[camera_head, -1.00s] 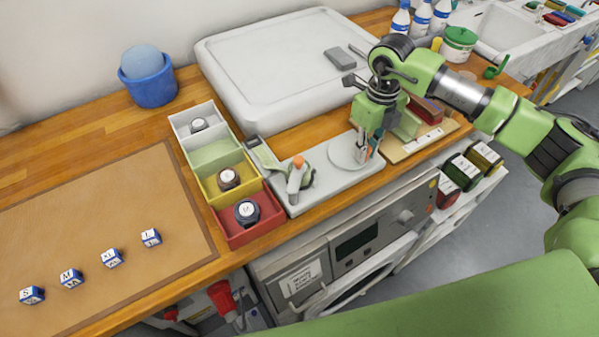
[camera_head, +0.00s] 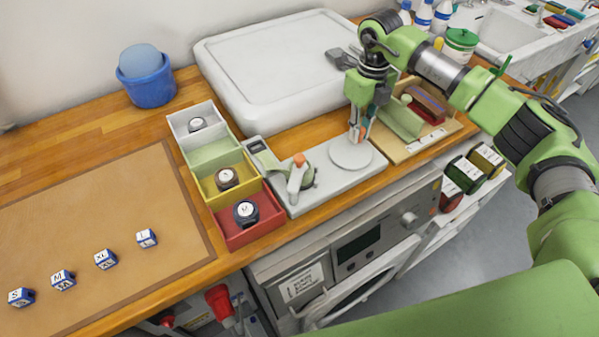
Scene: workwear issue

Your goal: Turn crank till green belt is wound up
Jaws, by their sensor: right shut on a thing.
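A grey winder plate (camera_head: 336,183) lies on the wooden counter. It carries a pale round crank disc (camera_head: 351,154) and a grey post with an orange knob (camera_head: 299,161). Green belt (camera_head: 309,179) shows around the post's base, and a green strip also lies by the bracket at the plate's left end. My right gripper (camera_head: 357,132) points down at the far edge of the disc and is shut on the crank's handle. The fingers mostly hide the handle. My left gripper is out of view.
Left of the plate stands a tray with grey, green, yellow and red (camera_head: 242,232) compartments, some holding rolled belts. Lettered cubes (camera_head: 104,259) lie on the brown mat (camera_head: 95,220). A large white bin lid (camera_head: 275,70) lies behind. A wooden holder (camera_head: 425,145) stands right of the gripper.

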